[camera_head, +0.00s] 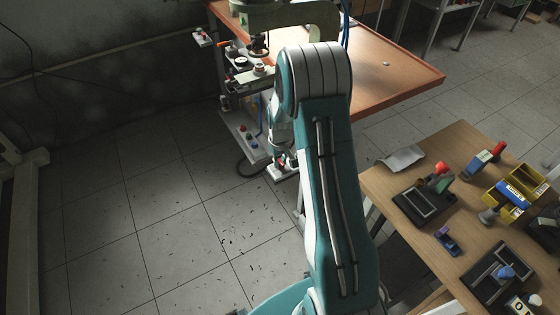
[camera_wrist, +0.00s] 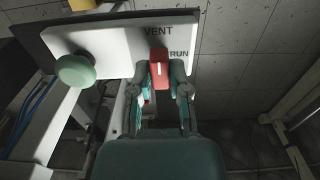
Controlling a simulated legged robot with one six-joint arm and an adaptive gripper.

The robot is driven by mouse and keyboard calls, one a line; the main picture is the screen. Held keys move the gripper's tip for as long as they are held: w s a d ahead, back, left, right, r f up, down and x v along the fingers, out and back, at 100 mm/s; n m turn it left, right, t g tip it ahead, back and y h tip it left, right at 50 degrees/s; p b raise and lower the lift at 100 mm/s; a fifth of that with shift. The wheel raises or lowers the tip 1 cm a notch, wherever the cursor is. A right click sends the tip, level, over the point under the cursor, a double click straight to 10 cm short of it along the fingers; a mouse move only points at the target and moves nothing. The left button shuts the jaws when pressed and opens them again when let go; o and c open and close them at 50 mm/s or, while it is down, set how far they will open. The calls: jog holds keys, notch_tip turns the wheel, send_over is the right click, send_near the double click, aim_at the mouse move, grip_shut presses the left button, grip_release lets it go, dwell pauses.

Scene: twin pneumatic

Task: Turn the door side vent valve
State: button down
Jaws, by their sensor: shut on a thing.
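The vent valve has a red handle (camera_wrist: 159,72) on a white panel (camera_wrist: 118,42) labelled VENT and RUN in the wrist view. The RUN label lies to the right of the handle and the VENT label just above it. My gripper (camera_wrist: 160,82) has one finger on each side of the red handle and is shut on it. In the head view my arm reaches down to the low front of the machine, and my gripper (camera_head: 284,163) is small there. The handle's exact angle is hard to tell.
A pale green round knob (camera_wrist: 75,70) sits on the same panel, left of my gripper. The orange-topped bench (camera_head: 400,75) stands behind my arm. A wooden table (camera_head: 400,190) with tools and a yellow bin (camera_head: 522,185) is at right. Floor at left is clear.

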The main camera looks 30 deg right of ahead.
aim_at(280, 162)
dwell(0.4)
jog(key=c, duration=0.6)
grip_release()
jog(key=shift+f, duration=0.1)
notch_tip(280, 162, up, 12)
